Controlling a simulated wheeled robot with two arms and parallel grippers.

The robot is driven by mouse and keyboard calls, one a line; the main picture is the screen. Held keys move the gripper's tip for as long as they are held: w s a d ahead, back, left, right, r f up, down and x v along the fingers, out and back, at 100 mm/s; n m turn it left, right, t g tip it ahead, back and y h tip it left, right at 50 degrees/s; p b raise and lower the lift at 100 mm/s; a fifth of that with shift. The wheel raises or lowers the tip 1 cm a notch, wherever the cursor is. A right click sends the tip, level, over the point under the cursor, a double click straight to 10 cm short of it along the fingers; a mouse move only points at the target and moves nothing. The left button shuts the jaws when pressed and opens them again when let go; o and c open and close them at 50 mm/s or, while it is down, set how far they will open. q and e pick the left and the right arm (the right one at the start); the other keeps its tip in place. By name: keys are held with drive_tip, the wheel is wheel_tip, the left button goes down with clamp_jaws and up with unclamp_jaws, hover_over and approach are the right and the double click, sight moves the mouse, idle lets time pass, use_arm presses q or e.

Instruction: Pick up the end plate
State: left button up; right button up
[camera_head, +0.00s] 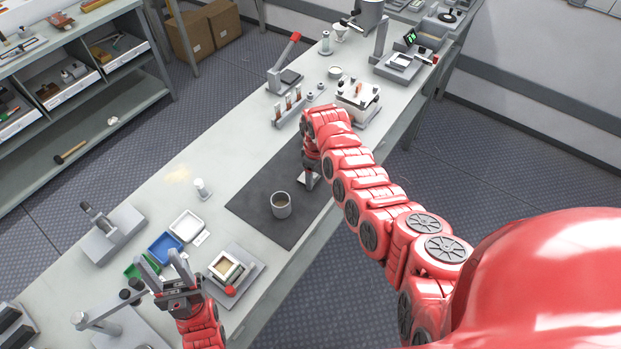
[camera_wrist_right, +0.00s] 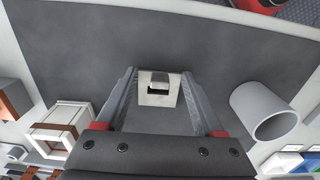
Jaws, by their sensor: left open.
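The end plate looks to be the small pale metal piece with a square slot (camera_wrist_right: 158,90) on the dark mat in the right wrist view. It lies between the fingertips of my right gripper (camera_wrist_right: 158,76), which are spread, with a narrow gap on each side. In the head view the plate (camera_head: 309,181) shows as a small light patch at the right gripper (camera_head: 309,177), partly hidden by my right arm. My left gripper (camera_head: 163,263) is open and empty over the front left of the bench, near the coloured trays.
A grey cup (camera_head: 281,205) stands on the dark mat (camera_head: 255,190) close to the plate; it also shows in the right wrist view (camera_wrist_right: 265,112). A boxed fixture (camera_head: 228,269) and a blue tray (camera_head: 165,248) are near my left gripper. A tube rack (camera_head: 289,109) stands beyond the mat.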

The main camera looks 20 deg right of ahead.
drive_tip(key=c, duration=0.8)
drive_tip(key=shift+c, duration=0.2)
